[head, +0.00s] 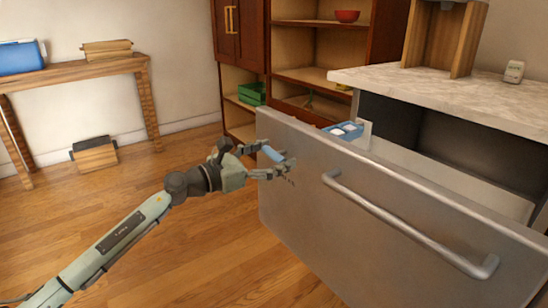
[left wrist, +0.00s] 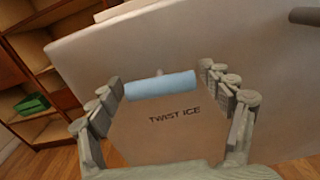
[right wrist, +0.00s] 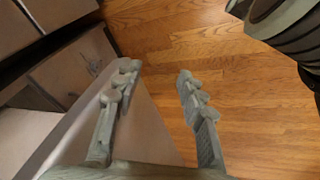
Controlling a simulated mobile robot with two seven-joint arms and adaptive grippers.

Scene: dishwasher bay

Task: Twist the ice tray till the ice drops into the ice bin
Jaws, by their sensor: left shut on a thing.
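A light blue bar handle (head: 273,154) stands at the front of the large grey drawer (head: 300,205). In the left wrist view the blue handle (left wrist: 161,85) lies level between my fingers, above the words "TWIST ICE". My left gripper (head: 284,168) is shut on this handle, though the fingers look wide in the left wrist view. The blue ice tray (head: 345,133) with white ice cubes shows just behind the drawer's top edge. The ice bin cannot be made out; the drawer front hides what is below the tray. My right gripper (right wrist: 158,75) is open and empty.
The drawer front carries a long metal bar handle (head: 405,225). A pale countertop (head: 440,90) is above the drawer at the right. A wooden shelf unit (head: 300,50) with a green crate (head: 252,93) stands behind.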

